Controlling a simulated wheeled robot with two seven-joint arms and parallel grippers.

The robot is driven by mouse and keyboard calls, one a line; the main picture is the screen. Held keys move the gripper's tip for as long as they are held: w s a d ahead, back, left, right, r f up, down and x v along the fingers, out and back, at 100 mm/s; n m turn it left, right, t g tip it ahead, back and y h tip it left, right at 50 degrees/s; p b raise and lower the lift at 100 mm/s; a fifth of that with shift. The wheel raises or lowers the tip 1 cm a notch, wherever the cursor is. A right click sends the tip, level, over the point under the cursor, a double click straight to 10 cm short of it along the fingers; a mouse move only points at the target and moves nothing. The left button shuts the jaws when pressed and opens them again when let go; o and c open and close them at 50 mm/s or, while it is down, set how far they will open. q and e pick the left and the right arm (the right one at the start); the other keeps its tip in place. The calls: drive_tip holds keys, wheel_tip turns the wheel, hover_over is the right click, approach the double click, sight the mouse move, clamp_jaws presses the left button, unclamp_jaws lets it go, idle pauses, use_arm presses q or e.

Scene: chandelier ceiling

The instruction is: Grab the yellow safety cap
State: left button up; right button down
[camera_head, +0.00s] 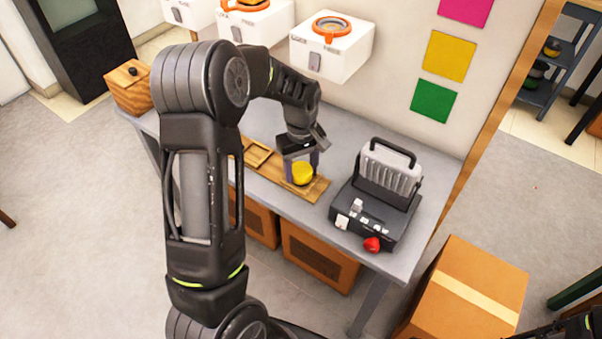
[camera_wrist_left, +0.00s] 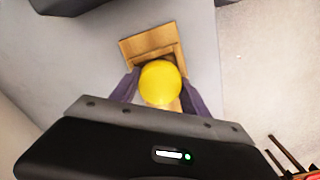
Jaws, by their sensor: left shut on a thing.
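The yellow safety cap (camera_head: 303,174) is round and sits between the fingers of my left gripper (camera_head: 300,166), over the right end of a wooden tray (camera_head: 318,187) on the grey table. In the left wrist view the cap (camera_wrist_left: 160,82) shows between the two purple-grey fingers, with the wooden tray (camera_wrist_left: 137,47) behind it. My left gripper is shut on the cap. I cannot tell whether the cap still touches the tray. My left arm covers the tray's left part in the head view. My right gripper is not in view.
A dark device (camera_head: 375,205) with a handle and a red knob (camera_head: 372,244) stands on the table (camera_head: 400,262) to the right of the tray. White boxes (camera_head: 332,48) are on the wall behind. A cardboard box (camera_head: 468,290) stands at the lower right.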

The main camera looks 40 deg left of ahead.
sight(301, 169)
use_arm(q)
drive_tip(key=c, duration=0.6)
drive_tip(key=shift+o, duration=0.2)
drive_tip(key=shift+r, duration=0.1)
wheel_tip(301, 169, up, 10)
drive_tip(key=shift+f+b, duration=0.1)
drive_tip(key=shift+b, duration=0.4)
